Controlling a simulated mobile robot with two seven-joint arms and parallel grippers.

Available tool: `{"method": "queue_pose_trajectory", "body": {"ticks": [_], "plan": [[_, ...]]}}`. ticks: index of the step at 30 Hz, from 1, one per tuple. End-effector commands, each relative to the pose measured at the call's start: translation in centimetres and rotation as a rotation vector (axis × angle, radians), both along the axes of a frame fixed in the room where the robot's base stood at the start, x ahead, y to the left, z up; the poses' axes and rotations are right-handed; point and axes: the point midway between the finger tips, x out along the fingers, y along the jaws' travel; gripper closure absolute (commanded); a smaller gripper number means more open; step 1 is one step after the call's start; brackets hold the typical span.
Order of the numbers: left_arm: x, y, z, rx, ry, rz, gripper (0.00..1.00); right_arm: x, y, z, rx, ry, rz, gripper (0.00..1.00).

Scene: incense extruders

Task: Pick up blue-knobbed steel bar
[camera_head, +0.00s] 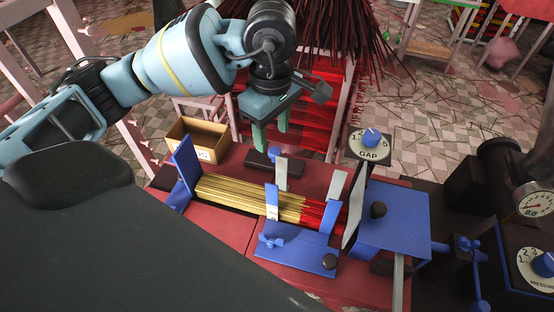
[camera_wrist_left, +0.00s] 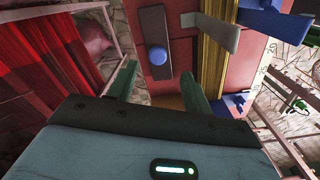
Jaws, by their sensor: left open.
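The steel bar (camera_head: 257,162) is a short dark block with a round blue knob (camera_head: 274,154) on it. It lies on the red bench top behind the bundle of sticks. The wrist view shows the dark bar (camera_wrist_left: 153,25) and its blue knob (camera_wrist_left: 157,56) just beyond the fingertips. My left gripper (camera_head: 270,143) points down above the bar with its green fingers apart and nothing between them. In the wrist view the left gripper (camera_wrist_left: 159,78) has the knob ahead, between the lines of its fingers. The right gripper is not in view.
Tan and red incense sticks (camera_head: 235,195) lie in a blue-ended holder, with an upright grey plate (camera_head: 282,174) close to the bar. A GAP dial (camera_head: 370,144) and blue machine block (camera_head: 395,215) stand right. A cardboard box (camera_head: 198,140) sits left.

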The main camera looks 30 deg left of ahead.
Motion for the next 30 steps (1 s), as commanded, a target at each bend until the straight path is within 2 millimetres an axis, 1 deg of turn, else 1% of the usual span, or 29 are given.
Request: {"method": "queue_pose_trajectory", "body": {"ticks": [1, 3, 8, 10, 18, 21, 29, 30], "plan": [[0.0, 0.0, -0.6, -0.001, 0.003, 0.001, 0.50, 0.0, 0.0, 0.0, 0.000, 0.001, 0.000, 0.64], [0.0, 0.0, -1.2, -0.001, 0.002, 0.000, 0.50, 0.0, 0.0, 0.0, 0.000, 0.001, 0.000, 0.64], [0.0, 0.0, -1.6, -0.001, 0.000, 0.000, 0.50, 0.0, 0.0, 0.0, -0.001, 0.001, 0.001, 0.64], [0.0, -0.1, -2.0, -0.002, 0.001, 0.000, 0.50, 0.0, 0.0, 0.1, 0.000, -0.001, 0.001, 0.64], [0.3, -0.3, -5.6, -0.002, 0.002, 0.002, 0.50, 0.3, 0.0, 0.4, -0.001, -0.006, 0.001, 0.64], [0.3, -0.3, -6.4, -0.002, 0.000, 0.001, 0.50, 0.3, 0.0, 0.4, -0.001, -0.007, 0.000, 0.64], [0.3, -0.3, -6.6, -0.002, -0.001, 0.000, 0.50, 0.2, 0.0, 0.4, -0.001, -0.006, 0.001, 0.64], [0.3, -0.3, -6.6, -0.002, -0.001, 0.001, 0.54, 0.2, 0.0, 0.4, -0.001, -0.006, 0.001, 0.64]]}}
